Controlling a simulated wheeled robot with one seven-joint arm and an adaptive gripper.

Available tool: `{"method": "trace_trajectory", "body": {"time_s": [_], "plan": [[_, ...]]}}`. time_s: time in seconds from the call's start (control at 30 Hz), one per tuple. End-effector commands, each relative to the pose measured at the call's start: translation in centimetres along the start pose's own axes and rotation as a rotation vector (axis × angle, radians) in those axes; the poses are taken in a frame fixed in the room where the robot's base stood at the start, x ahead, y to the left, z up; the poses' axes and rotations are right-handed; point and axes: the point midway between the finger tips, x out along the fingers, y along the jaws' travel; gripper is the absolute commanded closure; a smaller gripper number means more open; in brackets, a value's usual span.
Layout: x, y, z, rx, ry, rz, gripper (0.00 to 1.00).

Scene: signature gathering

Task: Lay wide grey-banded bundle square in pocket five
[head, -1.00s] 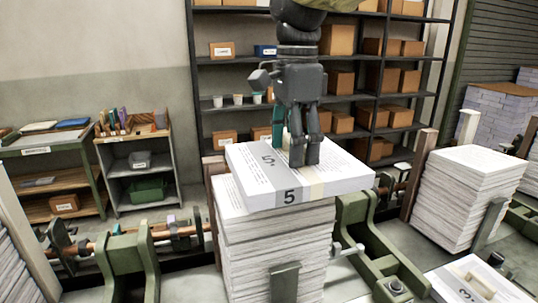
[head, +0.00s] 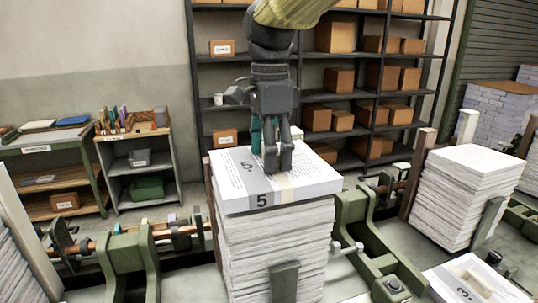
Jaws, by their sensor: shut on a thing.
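The grey-banded bundle (head: 310,181) is a wide white block of sheets with a grey band marked 5 and a cream strip beside it. It sits at the top of the tall paper stack (head: 265,245) in the middle pocket, nearly square over it. Whether it rests fully on the stack is hard to tell. My gripper (head: 278,172) points straight down at the bundle's top and is shut on the cream strip area. The fingertips hide the exact hold.
Green clamps (head: 365,235) and a brown post (head: 420,160) stand right of the stack. Another paper stack (head: 462,195) is further right. A bundle marked 3 (head: 475,282) lies at the lower right. A dark shelf rack (head: 350,95) with boxes stands behind.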

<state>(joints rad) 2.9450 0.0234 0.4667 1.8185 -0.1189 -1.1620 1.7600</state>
Motion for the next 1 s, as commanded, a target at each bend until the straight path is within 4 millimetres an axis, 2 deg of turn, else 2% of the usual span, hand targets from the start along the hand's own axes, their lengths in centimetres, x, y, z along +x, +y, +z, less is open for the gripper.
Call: {"method": "trace_trajectory", "body": {"time_s": [0.17,0.5,0.53,0.63,1.0], "plan": [[1.3,0.0,0.0,0.000,-0.002,-0.001,0.77],[1.6,0.0,0.0,0.000,-0.001,-0.002,0.77],[1.7,0.0,0.0,0.000,-0.001,-0.001,0.31],[1.6,0.0,0.0,0.000,-0.001,-0.001,0.13],[1.6,0.0,0.0,0.000,-0.001,-0.001,0.12]]}}
